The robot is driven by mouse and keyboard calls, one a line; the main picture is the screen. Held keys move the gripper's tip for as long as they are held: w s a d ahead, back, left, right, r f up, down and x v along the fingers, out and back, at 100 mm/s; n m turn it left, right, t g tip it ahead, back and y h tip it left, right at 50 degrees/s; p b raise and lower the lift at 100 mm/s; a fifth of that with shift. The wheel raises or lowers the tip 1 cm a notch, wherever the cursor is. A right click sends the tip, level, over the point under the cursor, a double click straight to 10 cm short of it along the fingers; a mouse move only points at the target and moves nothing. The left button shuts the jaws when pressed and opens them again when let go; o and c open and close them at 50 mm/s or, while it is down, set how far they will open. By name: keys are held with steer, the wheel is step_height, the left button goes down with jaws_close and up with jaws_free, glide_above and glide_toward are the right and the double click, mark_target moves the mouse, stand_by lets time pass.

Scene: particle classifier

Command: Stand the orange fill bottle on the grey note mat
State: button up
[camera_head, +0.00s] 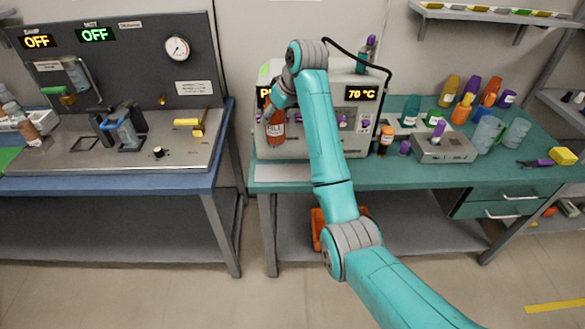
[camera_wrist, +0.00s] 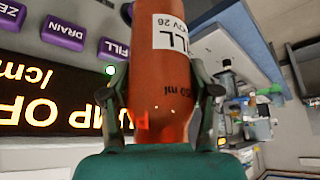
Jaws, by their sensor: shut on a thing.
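The orange fill bottle (camera_head: 275,132) hangs roughly upright from my gripper (camera_head: 277,108) in the head view, in front of the white machine and above the left end of the green bench. In the wrist view my gripper (camera_wrist: 162,95) has a finger on each side of the bottle (camera_wrist: 165,75), shut on it. The bottle's white label shows part of the word FILL. The light grey note mat (camera_head: 278,174) appears to be the flat pale rectangle at the bench's front left edge, below the bottle and apart from it. Nothing is seen standing on it.
The white machine (camera_head: 345,92) with a 70 °C display stands close behind the bottle; its purple FILL button (camera_wrist: 115,48) is near in the wrist view. Bottles, cups and a grey block (camera_head: 446,150) fill the bench's right. A blue bench (camera_head: 190,185) stands left across a gap.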

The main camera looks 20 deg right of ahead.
steer(key=f, duration=0.5)
steer(key=w+f, duration=0.1)
steer(key=f, duration=0.9)
steer(key=shift+w+f, duration=0.1)
steer(key=shift+w, duration=0.05)
steer(key=shift+f, duration=0.1)
steer(key=o, duration=1.4)
steer(key=v, duration=1.2)
